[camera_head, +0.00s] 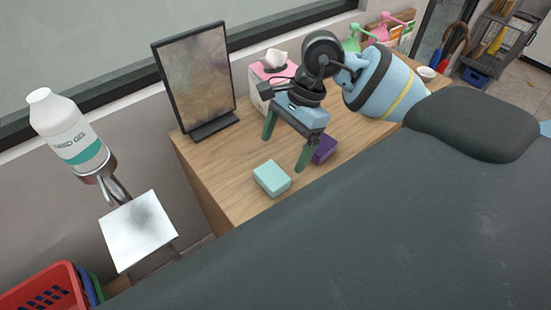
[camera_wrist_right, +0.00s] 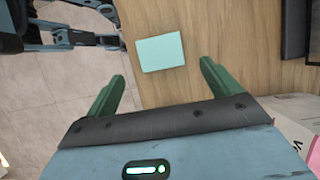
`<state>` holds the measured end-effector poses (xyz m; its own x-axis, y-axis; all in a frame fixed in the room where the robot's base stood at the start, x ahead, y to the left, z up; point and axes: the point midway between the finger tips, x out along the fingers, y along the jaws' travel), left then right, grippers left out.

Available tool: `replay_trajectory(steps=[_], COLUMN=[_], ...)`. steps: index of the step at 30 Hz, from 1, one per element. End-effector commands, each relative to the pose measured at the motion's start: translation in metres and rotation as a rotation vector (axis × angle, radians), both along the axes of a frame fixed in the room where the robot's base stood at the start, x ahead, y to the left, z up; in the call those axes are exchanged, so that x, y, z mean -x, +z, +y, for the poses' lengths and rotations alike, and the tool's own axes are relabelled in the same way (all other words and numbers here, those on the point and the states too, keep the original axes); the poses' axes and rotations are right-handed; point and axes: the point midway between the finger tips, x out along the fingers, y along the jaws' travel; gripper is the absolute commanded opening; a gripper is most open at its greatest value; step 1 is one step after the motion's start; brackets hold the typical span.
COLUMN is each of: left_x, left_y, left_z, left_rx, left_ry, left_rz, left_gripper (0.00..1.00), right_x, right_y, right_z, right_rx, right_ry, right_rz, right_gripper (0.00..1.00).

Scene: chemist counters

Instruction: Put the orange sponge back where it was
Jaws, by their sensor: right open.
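I see no orange sponge in either view. A light blue sponge-like block (camera_head: 272,178) lies on the wooden counter (camera_head: 240,205) near its front edge; it also shows in the right wrist view (camera_wrist_right: 161,52). A purple block (camera_head: 324,149) lies to its right, partly behind a finger of my right gripper. My right gripper (camera_head: 284,155) is open and empty, its green fingers pointing down above the counter near the light blue block. In the right wrist view this block lies ahead, between the lines of the two fingertips (camera_wrist_right: 162,70). My left gripper is not seen.
A black-framed panel (camera_head: 195,80) and a pink-and-white tissue box (camera_head: 268,82) stand at the back of the counter. A gel bottle (camera_head: 66,130) is on the wall at left, above a white plate (camera_head: 138,231). A red basket (camera_head: 45,290) is at lower left.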

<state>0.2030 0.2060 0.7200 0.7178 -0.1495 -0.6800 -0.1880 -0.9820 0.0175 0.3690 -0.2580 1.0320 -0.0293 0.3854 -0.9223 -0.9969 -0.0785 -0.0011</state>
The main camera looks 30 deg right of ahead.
Motion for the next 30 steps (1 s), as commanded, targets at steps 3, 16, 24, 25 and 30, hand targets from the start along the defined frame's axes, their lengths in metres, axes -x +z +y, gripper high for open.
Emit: replay_trajectory(steps=[3, 16, 24, 25, 30], left_x=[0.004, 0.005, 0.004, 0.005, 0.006], left_y=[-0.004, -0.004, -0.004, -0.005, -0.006], left_z=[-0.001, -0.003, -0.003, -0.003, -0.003], left_rx=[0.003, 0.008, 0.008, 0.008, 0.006], left_ry=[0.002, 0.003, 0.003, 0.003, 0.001], left_rz=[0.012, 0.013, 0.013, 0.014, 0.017], left_gripper=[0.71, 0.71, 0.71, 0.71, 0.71], right_x=[-0.001, -0.001, -0.001, -0.001, -0.001], right_y=[0.019, 0.048, 0.048, 0.048, 0.048], right_z=[-0.009, -0.020, -0.020, -0.020, -0.020], right_rx=[0.001, 0.001, 0.000, 0.000, 0.000], right_ry=[-0.002, 0.000, 0.000, 0.000, 0.000], right_rz=[0.000, 0.001, 0.000, 0.000, 0.000], right_gripper=[0.89, 0.89, 0.89, 0.89, 0.89])
